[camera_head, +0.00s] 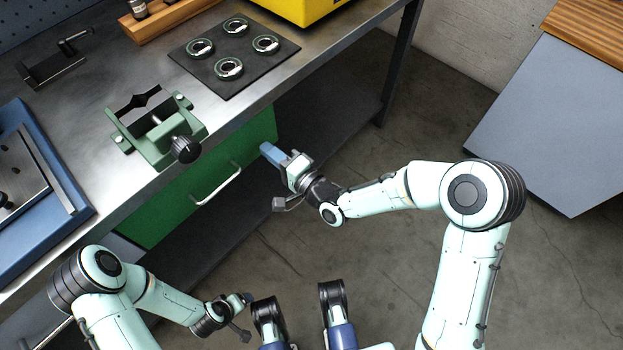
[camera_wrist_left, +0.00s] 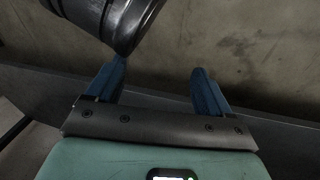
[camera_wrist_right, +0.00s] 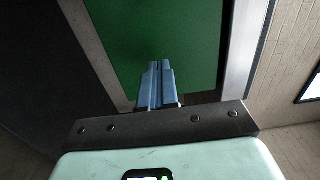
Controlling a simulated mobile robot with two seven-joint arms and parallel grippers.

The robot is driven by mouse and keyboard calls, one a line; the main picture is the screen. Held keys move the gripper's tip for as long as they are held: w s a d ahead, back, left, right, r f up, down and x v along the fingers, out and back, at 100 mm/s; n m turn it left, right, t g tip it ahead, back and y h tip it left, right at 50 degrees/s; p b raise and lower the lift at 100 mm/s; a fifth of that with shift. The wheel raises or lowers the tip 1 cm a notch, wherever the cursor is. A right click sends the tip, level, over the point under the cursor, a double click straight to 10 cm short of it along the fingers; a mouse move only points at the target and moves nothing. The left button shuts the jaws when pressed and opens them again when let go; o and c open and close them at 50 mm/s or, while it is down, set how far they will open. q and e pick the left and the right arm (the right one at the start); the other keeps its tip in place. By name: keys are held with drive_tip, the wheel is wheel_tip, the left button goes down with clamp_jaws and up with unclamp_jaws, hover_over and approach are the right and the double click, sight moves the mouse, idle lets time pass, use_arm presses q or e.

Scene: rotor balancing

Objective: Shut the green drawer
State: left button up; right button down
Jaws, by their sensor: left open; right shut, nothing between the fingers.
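The green drawer (camera_head: 170,207) is under the workbench, its front facing my arms, with a pale bar handle (camera_head: 216,184). Its front looks about level with the bench edge; I cannot tell whether a gap is left. My right gripper (camera_head: 268,149) is shut and empty at the right end of the drawer front, clear of the handle. In the right wrist view its closed blue fingers (camera_wrist_right: 157,66) point at the green panel (camera_wrist_right: 160,30); contact cannot be made out. My left gripper (camera_head: 247,298) is low in front of the bench, away from the drawer. Its fingers (camera_wrist_left: 158,80) are apart and empty.
On the workbench (camera_head: 95,165) stand a green vise-like fixture (camera_head: 155,150) with a black knob, a dark plate (camera_head: 260,69) with several rings, a blue tray (camera_head: 65,180) and a yellow box (camera_head: 295,8). A grey cabinet (camera_head: 550,120) is at right. Floor between is open.

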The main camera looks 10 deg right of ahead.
use_arm(q)
drive_tip(key=w+r, duration=0.1)
drive_tip(key=w+d+r+p, duration=0.1)
drive_tip(key=r, duration=0.1)
drive_tip(key=shift+t, duration=0.4)
use_arm(e)
drive_tip(key=v, duration=1.1)
drive_tip(key=shift+d+f, duration=0.1)
